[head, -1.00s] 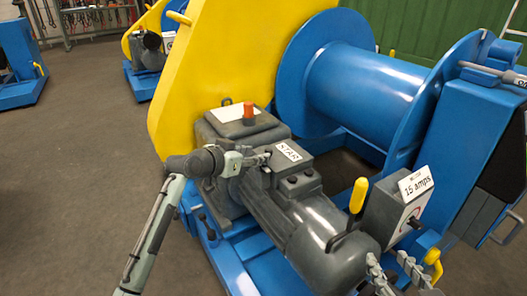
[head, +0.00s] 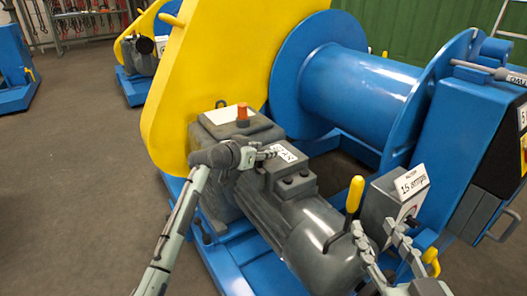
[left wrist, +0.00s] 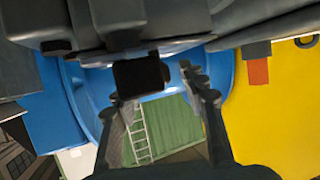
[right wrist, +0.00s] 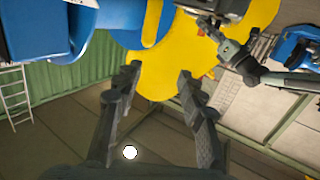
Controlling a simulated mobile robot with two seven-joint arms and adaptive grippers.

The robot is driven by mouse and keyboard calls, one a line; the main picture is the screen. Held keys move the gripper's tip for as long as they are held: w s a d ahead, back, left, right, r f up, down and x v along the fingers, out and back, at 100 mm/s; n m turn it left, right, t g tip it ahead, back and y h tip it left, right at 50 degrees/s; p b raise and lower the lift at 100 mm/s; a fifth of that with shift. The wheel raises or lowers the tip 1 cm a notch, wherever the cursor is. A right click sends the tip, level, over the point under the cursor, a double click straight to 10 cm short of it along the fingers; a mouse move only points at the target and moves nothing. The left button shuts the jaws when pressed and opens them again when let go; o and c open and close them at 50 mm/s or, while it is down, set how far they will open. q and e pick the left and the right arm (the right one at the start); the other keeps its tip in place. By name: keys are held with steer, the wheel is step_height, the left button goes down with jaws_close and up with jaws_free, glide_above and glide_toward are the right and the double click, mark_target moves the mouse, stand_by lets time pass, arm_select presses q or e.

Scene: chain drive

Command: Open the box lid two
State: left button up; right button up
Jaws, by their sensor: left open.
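A grey terminal box (head: 287,181) sits on top of the grey motor (head: 318,238). Its flat lid carries a white label (head: 287,154), and it looks closed. My left gripper (head: 272,153) is open at the lid's left edge, beside the label; I cannot tell whether it touches. In the left wrist view its dark fingers are spread apart, and large dark grey shapes fill the top. My right gripper (head: 388,238) is open and empty, in front of a grey box with a 15 amps label (head: 411,181). Its spread fingers show in the right wrist view (right wrist: 158,78).
A yellow-handled lever (head: 355,195) stands between the motor and the amps box. A blue drum (head: 355,90) and yellow guard (head: 205,75) rise behind. A gearbox with an orange cap (head: 242,116) is left of the terminal box. Floor at left is clear.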

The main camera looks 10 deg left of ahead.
arm_select(q)
steer(key=shift+c, duration=0.5)
jaws_close()
